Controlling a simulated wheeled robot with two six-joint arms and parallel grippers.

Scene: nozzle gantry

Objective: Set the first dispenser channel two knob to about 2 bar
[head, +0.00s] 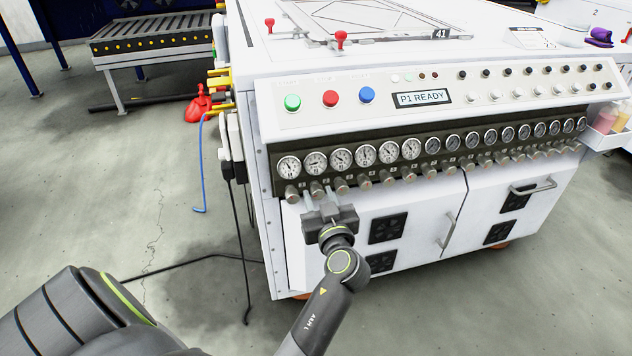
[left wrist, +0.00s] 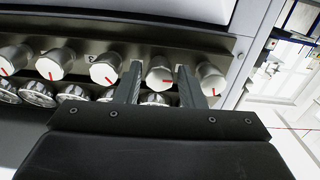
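A row of small silver knobs runs under a row of round gauges on the front of the white cabinet. The second knob from the left (head: 317,187) sits below the second gauge (head: 315,163), whose reading is too small to tell. My left gripper (head: 318,196) is at this knob. In the left wrist view, which is upside down, the knob (left wrist: 160,74) with a red mark stands between the two dark fingertips (left wrist: 160,72). A small gap shows on each side, so the gripper looks open around it. My right gripper is out of view.
The first knob (head: 291,196) and third knob (head: 341,186) stand close on either side of the fingers. Above are green, red and blue buttons and a display (head: 422,98) reading "P1 READY". Cabinet doors with dark vents (head: 387,228) lie below.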

